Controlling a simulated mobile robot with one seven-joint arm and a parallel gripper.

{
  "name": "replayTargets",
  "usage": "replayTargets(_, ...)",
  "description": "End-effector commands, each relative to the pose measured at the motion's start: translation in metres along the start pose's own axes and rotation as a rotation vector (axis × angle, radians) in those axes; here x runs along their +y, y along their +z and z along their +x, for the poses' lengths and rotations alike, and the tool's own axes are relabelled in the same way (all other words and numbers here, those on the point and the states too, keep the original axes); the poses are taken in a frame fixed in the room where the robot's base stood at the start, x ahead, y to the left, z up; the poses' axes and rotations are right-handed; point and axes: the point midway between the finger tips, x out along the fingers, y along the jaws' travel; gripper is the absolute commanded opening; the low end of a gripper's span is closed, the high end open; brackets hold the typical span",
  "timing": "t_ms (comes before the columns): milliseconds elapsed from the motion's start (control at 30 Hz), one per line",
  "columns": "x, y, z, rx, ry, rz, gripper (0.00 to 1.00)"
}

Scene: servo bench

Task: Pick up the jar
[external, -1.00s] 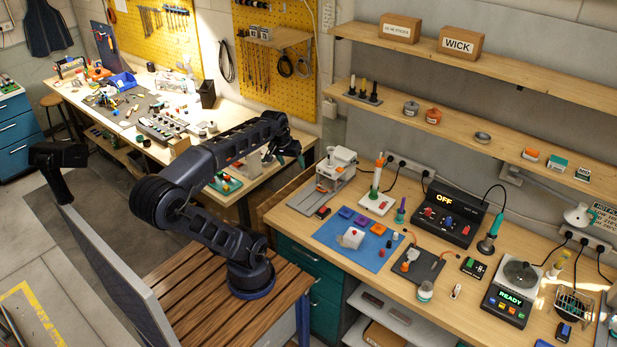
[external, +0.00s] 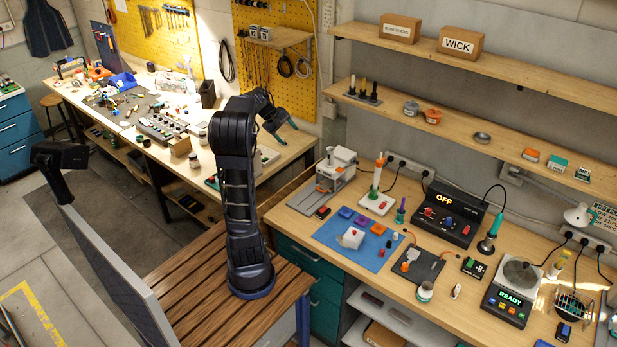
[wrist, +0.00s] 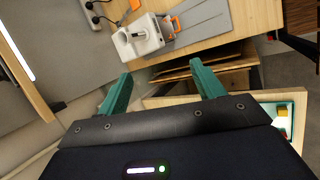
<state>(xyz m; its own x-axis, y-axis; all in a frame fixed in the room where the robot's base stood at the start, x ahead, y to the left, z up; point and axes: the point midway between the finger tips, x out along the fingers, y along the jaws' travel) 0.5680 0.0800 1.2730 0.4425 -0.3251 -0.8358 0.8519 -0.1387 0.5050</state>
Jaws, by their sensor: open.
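A small jar with a pale label (external: 425,291) stands upright near the front edge of the right bench, right of the blue mat. Another small jar-like container (external: 194,160) stands at the front edge of the left bench; I cannot tell which one the task names. My gripper (external: 277,127) is raised over the right end of the left bench, well away from both. In the wrist view its teal fingers (wrist: 160,82) are spread apart with nothing between them. No jar shows clearly in the wrist view.
A white machine (external: 337,165) stands at the right bench's left end and shows in the wrist view (wrist: 138,38). Shelves (external: 470,138) hang above.

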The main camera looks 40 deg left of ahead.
Motion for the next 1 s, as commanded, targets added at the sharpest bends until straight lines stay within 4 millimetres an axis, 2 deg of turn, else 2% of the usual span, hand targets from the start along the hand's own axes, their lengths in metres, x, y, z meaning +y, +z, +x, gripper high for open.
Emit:
replayTargets(33,0.0,-0.017,-0.002,-0.006,0.022,-0.057,0.68)
replayTargets(300,0.002,-0.098,-0.019,-0.047,0.17,-0.346,0.68)
replayTargets(567,-0.013,-0.182,-0.048,-0.095,0.34,-0.617,0.68)
replayTargets(767,-0.038,-0.247,-0.08,-0.136,0.489,-0.814,0.68)
replayTargets(1000,-0.085,-0.323,-0.129,-0.191,0.694,-1.033,0.68)
